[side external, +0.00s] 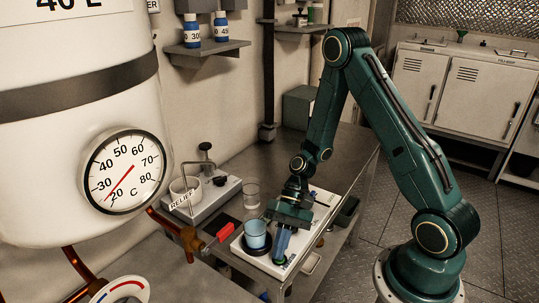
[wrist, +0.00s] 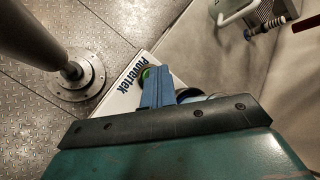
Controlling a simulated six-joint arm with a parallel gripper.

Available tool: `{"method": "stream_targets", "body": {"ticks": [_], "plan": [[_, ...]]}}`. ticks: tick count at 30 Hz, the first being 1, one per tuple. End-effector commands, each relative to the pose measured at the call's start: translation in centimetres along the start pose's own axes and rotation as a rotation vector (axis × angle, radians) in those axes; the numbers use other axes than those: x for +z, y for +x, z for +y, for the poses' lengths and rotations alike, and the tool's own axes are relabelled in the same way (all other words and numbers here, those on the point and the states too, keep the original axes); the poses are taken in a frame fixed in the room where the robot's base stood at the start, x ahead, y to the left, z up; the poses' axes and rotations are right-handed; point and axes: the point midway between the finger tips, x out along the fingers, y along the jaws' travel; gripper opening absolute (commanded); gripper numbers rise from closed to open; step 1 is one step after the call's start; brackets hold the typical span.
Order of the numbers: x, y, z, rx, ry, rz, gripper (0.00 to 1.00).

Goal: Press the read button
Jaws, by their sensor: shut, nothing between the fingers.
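My gripper (side external: 281,258) points down with its blue fingers shut and empty, over the near end of a white instrument (side external: 254,257). In the wrist view the fingers (wrist: 157,76) reach over the same instrument (wrist: 122,99), which is lettered "Plovertek". A small green round button (wrist: 145,72) shows at the fingertips, partly hidden by them. Its green edge also shows just below the fingertips in the side view (side external: 279,263). I cannot tell whether the fingers touch it. No "read" label is legible.
A blue cup (side external: 255,234) stands on the instrument's dark round plate, close left of my fingers. A clear glass (side external: 252,196) stands behind it. A red-handled valve (side external: 225,232) and a large white tank (side external: 75,120) with a dial are at left.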

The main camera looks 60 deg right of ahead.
Motion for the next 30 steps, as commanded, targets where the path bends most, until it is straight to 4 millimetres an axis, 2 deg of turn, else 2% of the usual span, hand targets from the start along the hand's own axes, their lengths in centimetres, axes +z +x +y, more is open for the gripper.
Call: {"method": "stream_targets", "body": {"ticks": [1,15,30], "plan": [[0.0,0.5,0.7,0.02,0.025,-0.005,0.0],[1.0,-0.8,0.1,0.017,0.021,-0.006,0.0],[1.1,-1.2,-0.2,0.014,0.016,-0.002,0.0]]}}
